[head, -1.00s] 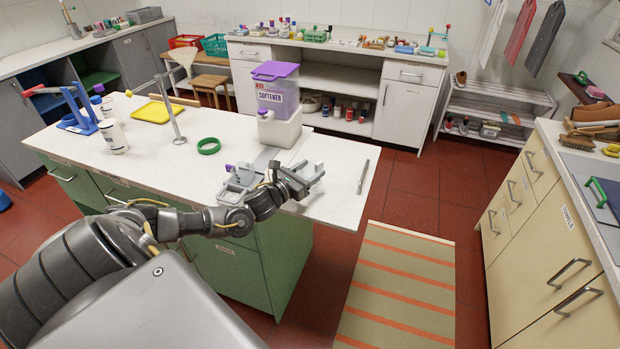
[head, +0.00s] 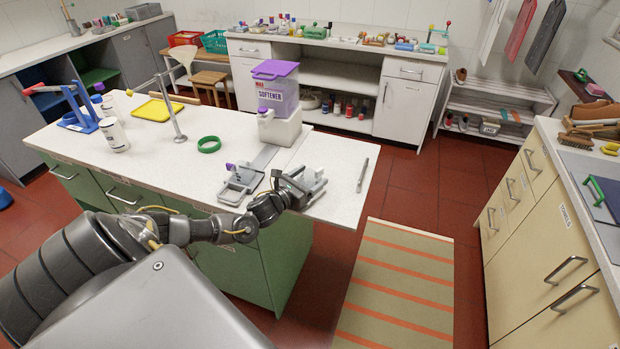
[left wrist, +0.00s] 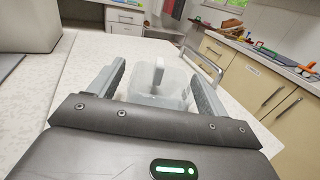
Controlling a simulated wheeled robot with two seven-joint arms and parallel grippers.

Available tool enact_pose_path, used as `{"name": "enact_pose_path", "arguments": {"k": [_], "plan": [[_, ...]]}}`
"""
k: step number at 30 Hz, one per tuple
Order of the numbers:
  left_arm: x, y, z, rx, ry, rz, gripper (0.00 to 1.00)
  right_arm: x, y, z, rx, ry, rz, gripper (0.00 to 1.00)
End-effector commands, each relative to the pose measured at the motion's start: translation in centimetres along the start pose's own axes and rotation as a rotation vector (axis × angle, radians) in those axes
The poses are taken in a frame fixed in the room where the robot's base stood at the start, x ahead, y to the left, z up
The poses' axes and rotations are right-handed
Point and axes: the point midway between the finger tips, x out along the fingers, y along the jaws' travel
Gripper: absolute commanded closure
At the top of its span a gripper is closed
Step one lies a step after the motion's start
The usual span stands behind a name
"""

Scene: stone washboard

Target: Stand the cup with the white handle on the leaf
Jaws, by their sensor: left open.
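The cup with the white handle (left wrist: 158,80) is a pale, translucent cup, upright between the fingers of my left gripper (left wrist: 155,88) in the left wrist view. The fingers are spread on both sides of it; I cannot tell whether either touches it. In the head view my left gripper (head: 306,182) is low over the right end of the white table, and the cup is hard to make out there. The leaf (head: 340,152) looks like the table's right end section, past a seam in the top. My right gripper is not in view.
A softener dispenser (head: 277,92) with a purple lid stands behind the gripper. A grey fixture (head: 240,182) with a purple part is just left of it.

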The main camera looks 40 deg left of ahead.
Motion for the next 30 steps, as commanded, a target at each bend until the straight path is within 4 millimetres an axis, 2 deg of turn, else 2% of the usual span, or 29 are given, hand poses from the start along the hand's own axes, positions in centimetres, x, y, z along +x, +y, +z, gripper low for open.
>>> {"name": "enact_pose_path", "arguments": {"k": [5,8,21,25,30], "plan": [[0.0,0.0,0.5,0.001,0.0,0.0,0.23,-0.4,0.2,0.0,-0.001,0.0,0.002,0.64],[-1.3,0.0,0.0,0.001,0.002,-0.001,0.23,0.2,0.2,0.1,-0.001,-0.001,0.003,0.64],[-9.9,-0.1,0.0,0.0,0.004,-0.003,0.23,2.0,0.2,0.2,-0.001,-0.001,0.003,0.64],[-11.3,-0.1,0.1,0.0,0.002,-0.002,0.23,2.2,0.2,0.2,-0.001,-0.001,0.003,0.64],[-12.0,0.0,0.3,0.001,0.0,0.0,0.23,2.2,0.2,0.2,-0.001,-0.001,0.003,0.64]]}}
